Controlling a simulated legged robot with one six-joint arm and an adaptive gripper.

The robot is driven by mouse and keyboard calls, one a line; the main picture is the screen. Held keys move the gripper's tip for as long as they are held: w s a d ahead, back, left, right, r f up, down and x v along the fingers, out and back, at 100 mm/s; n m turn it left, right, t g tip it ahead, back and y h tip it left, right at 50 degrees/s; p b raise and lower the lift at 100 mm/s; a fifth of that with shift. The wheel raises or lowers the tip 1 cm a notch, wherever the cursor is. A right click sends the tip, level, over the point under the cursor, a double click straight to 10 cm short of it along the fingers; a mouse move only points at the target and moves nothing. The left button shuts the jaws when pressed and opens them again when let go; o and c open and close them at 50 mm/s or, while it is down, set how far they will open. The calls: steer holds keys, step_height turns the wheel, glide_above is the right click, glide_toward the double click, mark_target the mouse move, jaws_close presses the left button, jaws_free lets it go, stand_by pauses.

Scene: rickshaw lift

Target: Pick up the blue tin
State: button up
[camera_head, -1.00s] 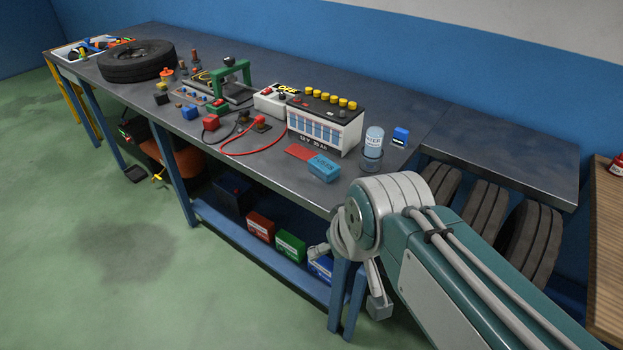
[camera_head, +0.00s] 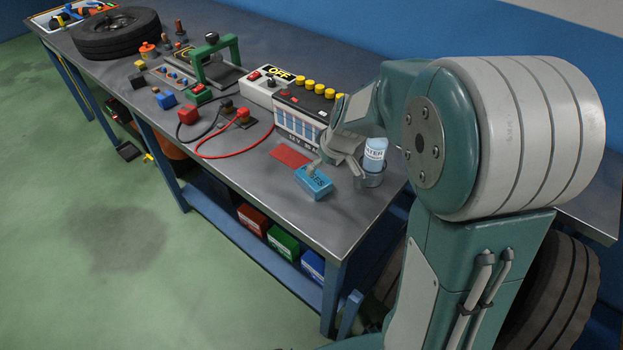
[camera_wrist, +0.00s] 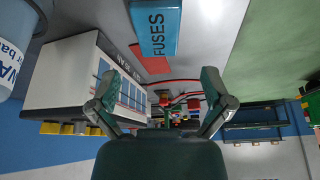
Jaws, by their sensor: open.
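The blue tin (camera_head: 314,182), lettered FUSES, lies on the grey workbench near its front edge, beside a flat red piece. In the wrist view the tin (camera_wrist: 153,27) shows at the top centre, cut by the upper edge and outside the jaws. My gripper (camera_head: 336,172) is over the bench, very near the tin in the head view, with a finger overlapping the tin's far edge. Contact cannot be told. In the wrist view the fingers (camera_wrist: 160,92) are spread with nothing between them.
A white battery (camera_head: 298,120) stands just behind the tin, partly hidden by my gripper. A water bottle (camera_head: 375,155) in a clear vessel stands close to the right. A red cable (camera_head: 235,156) lies to the left. Bare bench top lies in front of the tin.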

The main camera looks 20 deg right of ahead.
mark_target(316, 178)
steer(key=x, duration=0.4)
steer(key=shift+w+d+f, duration=0.2)
steer(key=shift+d+f, duration=0.1)
steer(key=shift+f, duration=0.3)
steer(key=x, duration=0.3)
steer(key=shift+w+a+f, duration=0.15)
steer(key=shift+a+f, duration=0.05)
steer(key=shift+f, duration=0.1)
steer(key=shift+w+a+f, duration=0.15)
steer(key=shift+a+f, duration=0.15)
steer(key=shift+f, duration=0.05)
steer(key=shift+d, duration=0.2)
steer(key=c, duration=1)
